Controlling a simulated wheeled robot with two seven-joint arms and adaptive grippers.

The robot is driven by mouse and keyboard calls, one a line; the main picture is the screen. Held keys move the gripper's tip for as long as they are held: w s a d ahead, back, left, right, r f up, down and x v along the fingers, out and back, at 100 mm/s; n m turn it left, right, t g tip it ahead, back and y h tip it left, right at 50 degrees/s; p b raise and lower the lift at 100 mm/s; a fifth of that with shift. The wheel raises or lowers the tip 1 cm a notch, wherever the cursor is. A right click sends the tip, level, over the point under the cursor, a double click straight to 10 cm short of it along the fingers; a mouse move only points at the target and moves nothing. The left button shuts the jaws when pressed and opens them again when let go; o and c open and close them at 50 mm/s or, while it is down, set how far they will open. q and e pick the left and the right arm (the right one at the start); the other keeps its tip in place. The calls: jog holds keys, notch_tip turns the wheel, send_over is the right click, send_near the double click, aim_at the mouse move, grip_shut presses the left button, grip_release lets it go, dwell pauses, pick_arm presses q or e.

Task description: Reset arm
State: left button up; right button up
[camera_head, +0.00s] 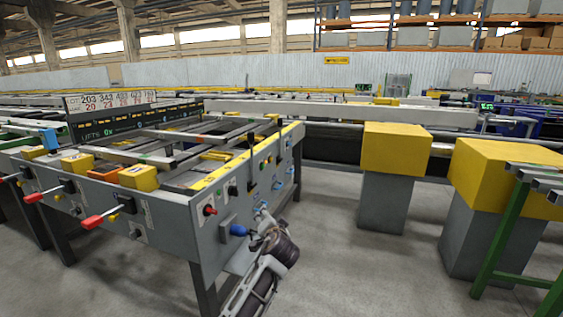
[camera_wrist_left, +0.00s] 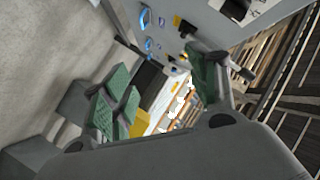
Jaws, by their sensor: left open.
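My left gripper (camera_head: 266,222) is low in front of the right-hand side panel of the grey runout table (camera_head: 180,222). In the left wrist view its two green-padded fingers are spread wide (camera_wrist_left: 163,88), with nothing between the pads. A blue knob (camera_head: 238,230) on a grey plate sticks out of the panel just left of the gripper; they look close, but I cannot tell whether they touch. Blue round fittings on the grey panel also show in the wrist view (camera_wrist_left: 147,45). My right gripper is not in view.
Red-handled levers (camera_head: 100,217) stick out of the table's front edge. Yellow blocks on grey pedestals (camera_head: 385,200) stand to the right, beside a green frame (camera_head: 505,235). Grey floor (camera_head: 335,250) is clear between table and pedestals. A display board (camera_head: 105,102) stands on the table.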

pick_arm(q)
jog(key=s+f+n+g+h, duration=0.1)
jog(key=s+f+n+h, duration=0.1)
jog(key=s+h, duration=0.95)
jog(key=s+a+f+n+g+y, duration=0.1)
jog(key=s+a+f+g+y, duration=0.1)
jog(key=s+f, duration=1.3)
jog(key=s+a+f+n+g+y+p, duration=0.1)
jog(key=s+a+f+g, duration=0.4)
jog(key=s+f, duration=1)
jog(key=shift+s+a+n+y, duration=0.4)
jog(key=shift+a+n+y, duration=0.05)
jog(key=shift+n, duration=0.05)
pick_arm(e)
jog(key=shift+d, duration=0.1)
pick_arm(q)
jog(key=p, duration=0.2)
jog(key=shift+s+a+f+p, duration=0.15)
jog(key=shift+a+f+p, duration=0.1)
jog(key=shift+f+p, duration=0.1)
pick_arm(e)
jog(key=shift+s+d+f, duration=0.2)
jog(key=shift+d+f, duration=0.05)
